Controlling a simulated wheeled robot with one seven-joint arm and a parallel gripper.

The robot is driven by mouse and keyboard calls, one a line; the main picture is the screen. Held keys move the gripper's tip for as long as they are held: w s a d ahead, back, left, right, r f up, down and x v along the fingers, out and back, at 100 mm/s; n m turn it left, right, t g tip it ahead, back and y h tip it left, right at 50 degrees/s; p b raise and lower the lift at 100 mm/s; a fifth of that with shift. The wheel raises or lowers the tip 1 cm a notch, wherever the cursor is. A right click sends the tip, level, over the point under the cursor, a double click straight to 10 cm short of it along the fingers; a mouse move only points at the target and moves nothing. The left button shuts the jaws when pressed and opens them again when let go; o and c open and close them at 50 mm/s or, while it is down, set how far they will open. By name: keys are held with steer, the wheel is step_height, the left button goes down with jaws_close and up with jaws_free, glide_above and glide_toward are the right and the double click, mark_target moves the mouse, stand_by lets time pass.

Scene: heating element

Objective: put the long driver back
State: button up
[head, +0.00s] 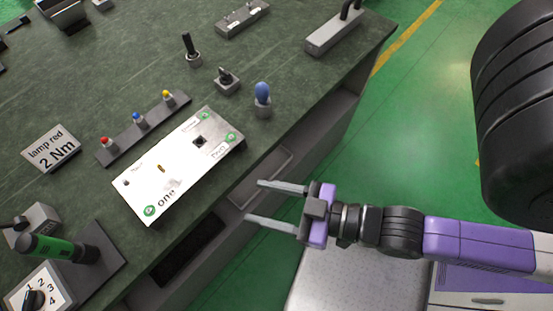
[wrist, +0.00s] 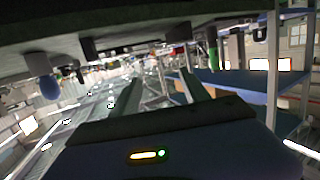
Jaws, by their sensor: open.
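I cannot tell for sure which tool is the long driver. A tall black-handled tool (head: 189,45) stands upright in a small grey holder at the back. A short black tool (head: 225,75) sits in a grey block nearer. A blue-handled tool (head: 262,92) stands upright in a grey holder near the bench's right edge; a blue knob, likely the same one, shows in the wrist view (wrist: 50,88). My gripper (head: 256,202) is open and empty, in front of the bench edge.
A white panel marked "one" (head: 180,170) lies near the bench's front edge, beside a strip with red, blue and yellow knobs (head: 141,126). Open shelves lie below the edge.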

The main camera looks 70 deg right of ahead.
steer(key=s+d+r+m+h, duration=0.1)
steer(key=s+d+r, duration=0.1)
steer(key=s, duration=0.3)
steer(key=shift+s+r+g, duration=0.15)
steer(key=shift+r+g, duration=0.25)
steer(key=shift+r, duration=0.2)
stand_by(0.6)
